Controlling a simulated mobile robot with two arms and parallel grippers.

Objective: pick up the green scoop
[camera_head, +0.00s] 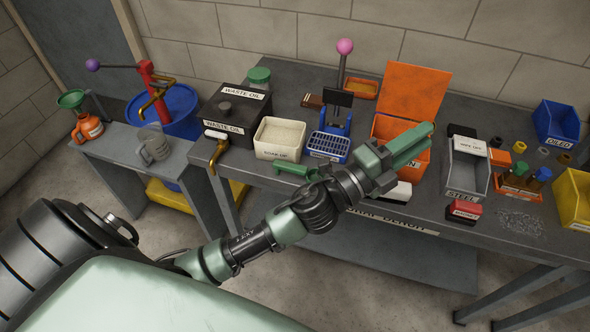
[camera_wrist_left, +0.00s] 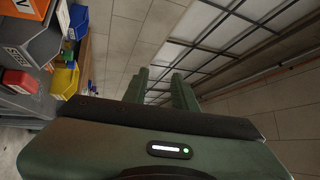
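The scoop is not in that view. My right gripper is not in view.
A white soak-up tub (camera_head: 279,152), a black waste oil box (camera_head: 228,115) with a brass tap and a blue caddy (camera_head: 329,147) stand around the scoop. An open orange box (camera_head: 386,128) and a grey steel bin (camera_head: 466,176) are further right.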

